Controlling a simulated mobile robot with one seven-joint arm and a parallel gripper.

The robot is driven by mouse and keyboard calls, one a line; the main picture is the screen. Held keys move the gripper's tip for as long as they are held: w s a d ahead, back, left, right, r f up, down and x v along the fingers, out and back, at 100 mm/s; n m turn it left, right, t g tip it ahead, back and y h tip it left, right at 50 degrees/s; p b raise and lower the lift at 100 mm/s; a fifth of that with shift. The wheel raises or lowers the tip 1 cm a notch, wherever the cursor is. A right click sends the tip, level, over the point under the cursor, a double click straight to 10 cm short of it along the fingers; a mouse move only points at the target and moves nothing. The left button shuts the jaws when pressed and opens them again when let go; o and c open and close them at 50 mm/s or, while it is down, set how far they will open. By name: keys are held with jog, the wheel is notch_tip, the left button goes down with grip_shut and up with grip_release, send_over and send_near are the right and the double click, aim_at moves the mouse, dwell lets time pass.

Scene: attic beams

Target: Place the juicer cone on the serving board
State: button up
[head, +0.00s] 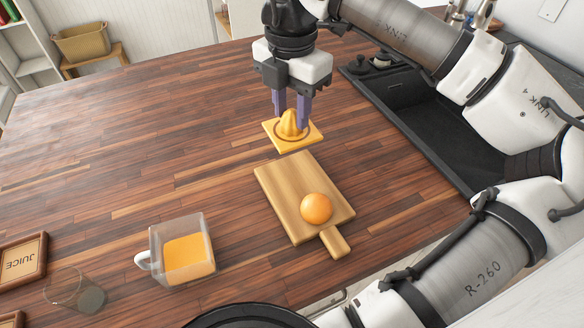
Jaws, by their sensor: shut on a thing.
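The juicer cone (290,124) is a yellow-orange cone on a square base plate. My gripper (290,112) points down with its two purple fingers shut on the cone. The plate is level and sits just behind the far edge of the serving board. I cannot tell for sure whether it hangs above the counter or touches it. The serving board (283,188) is light wood with a short handle toward the front right. An orange (316,208) lies on its front right part; the rest of the board is bare.
A clear jug (183,249) of orange juice stands left of the board. A glass (76,291) and a framed JUICE sign (22,262) are at the front left. A black sink (415,120) lies right. The counter's (130,150) left middle is clear.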

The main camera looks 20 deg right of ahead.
notch_tip(320, 180, down, 11)
jog(key=b, duration=0.5)
jog(key=shift+f, duration=0.2)
jog(key=shift+f, duration=0.15)
jog(key=o, duration=1)
notch_tip(320, 180, up, 12)
jog(key=shift+r+b, duration=0.2)
jog(key=shift+b, duration=0.3)
jog(key=shift+w, duration=0.1)
